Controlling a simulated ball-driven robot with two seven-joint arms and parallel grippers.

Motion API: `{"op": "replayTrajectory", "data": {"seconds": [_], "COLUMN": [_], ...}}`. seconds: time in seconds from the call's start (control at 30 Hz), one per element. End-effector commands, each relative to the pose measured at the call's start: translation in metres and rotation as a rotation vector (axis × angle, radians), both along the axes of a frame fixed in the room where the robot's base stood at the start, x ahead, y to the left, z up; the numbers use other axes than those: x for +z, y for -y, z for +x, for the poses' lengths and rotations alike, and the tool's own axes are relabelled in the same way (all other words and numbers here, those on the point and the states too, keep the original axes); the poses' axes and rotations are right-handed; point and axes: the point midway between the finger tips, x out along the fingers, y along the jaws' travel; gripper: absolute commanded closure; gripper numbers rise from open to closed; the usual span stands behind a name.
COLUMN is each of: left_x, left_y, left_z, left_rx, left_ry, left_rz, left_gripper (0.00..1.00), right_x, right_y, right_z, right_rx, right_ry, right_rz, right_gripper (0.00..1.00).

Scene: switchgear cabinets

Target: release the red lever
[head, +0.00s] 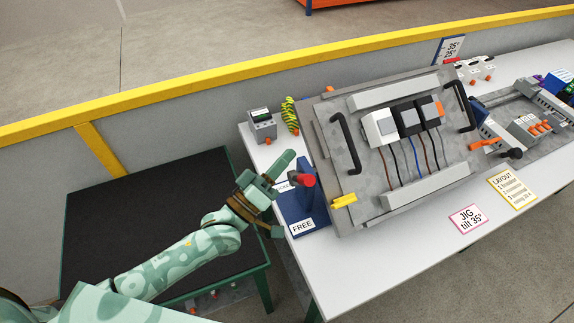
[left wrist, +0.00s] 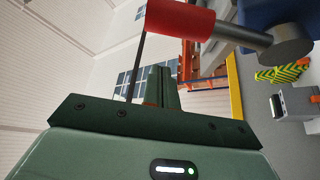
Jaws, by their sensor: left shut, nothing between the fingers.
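The red lever (head: 305,180) stands on a blue block (head: 290,212) at the left end of the white table. The block has a "FREE" label at its near end and another, partly hidden label near the lever. In the left wrist view the lever's red grip (left wrist: 180,18) lies across the top, on a grey shaft. My left gripper (head: 286,160) is just left of the lever in the head view, shut and empty. Its shut fingers (left wrist: 160,82) also show in the left wrist view, below the red grip; whether they touch it I cannot tell. My right gripper is not in view.
A tilted grey panel (head: 345,185) with black handles and wired modules stands right of the lever. A small grey device (head: 262,126) and a yellow-green coil (head: 290,114) sit behind it. A dark-topped table (head: 150,215) lies under my left arm. The white table's front (head: 370,275) is clear.

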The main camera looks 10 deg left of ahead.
Motion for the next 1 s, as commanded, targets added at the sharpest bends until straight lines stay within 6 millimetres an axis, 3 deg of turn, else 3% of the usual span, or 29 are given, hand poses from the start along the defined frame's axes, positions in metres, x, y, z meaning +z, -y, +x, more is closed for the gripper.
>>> {"op": "replayTrajectory", "data": {"seconds": [0.2,0.4,0.6,1.0], "left_x": [-0.023,-0.033,-0.035,-0.035], "left_y": [-0.026,-0.042,-0.048,-0.048], "left_z": [-0.045,-0.071,-0.080,-0.080], "left_rx": [-0.002,-0.001,-0.001,0.000], "left_ry": [-0.007,-0.004,-0.002,-0.002], "left_rz": [0.002,0.002,-0.001,0.000], "left_gripper": [1.00,1.00,1.00,1.00], "right_x": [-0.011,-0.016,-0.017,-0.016], "right_y": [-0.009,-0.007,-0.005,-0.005], "right_z": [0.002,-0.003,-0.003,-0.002], "right_rx": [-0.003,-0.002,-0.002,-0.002], "right_ry": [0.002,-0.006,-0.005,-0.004], "right_rz": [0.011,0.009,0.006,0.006], "right_gripper": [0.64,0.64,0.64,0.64]}}
